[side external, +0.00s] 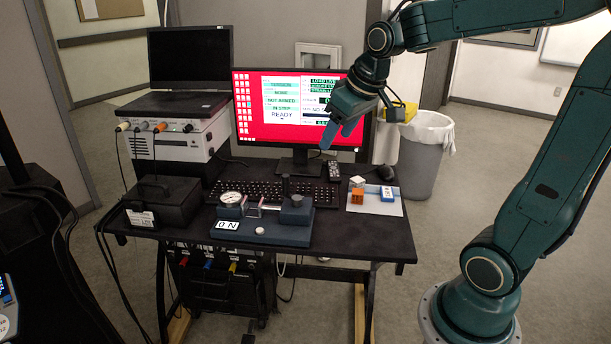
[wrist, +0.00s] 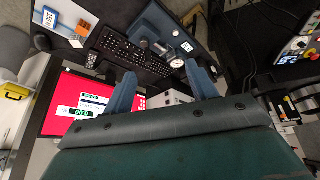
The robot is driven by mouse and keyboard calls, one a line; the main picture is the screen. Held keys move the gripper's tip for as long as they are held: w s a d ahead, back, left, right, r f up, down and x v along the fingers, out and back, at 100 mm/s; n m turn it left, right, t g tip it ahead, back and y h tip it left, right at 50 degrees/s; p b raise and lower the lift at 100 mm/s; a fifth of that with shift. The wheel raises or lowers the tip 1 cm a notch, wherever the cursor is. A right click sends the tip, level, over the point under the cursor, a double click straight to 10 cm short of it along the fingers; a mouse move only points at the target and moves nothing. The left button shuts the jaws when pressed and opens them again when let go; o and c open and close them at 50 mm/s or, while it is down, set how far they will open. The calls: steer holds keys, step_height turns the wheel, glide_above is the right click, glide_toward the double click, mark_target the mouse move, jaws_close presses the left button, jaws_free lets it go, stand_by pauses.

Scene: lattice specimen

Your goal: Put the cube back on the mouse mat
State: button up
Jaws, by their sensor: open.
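The pale grey-blue mouse mat (side external: 386,209) lies at the right end of the black desk; it also shows at the upper left of the wrist view (wrist: 70,13). An orange-brown cube (side external: 357,197) sits on its left part. A white cube (side external: 357,182) stands just behind, at the mat's back left edge; whether it rests on the mat is unclear. The white cube also shows in the wrist view (wrist: 75,42). My gripper (side external: 328,146) is open and empty, high in front of the monitor, left of and above the cubes. Both fingers show apart in the wrist view (wrist: 163,78).
A blue labelled block (side external: 387,194) sits on the mat's right part. A dark mouse (side external: 386,172) and a handset (side external: 334,171) lie behind. The monitor (side external: 250,110) stands at the back. A keyboard (side external: 270,190) and a blue gauge fixture (side external: 265,228) lie left of the mat.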

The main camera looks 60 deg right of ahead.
steer(key=s+a+f+n+y, duration=0.1)
steer(key=s+a, duration=0.8)
steer(key=s, duration=0.5)
steer(key=shift+s+a+f+t, duration=0.15)
steer(key=shift+s+a+t, duration=0.15)
steer(key=shift+s+a, duration=0.05)
stand_by(0.5)
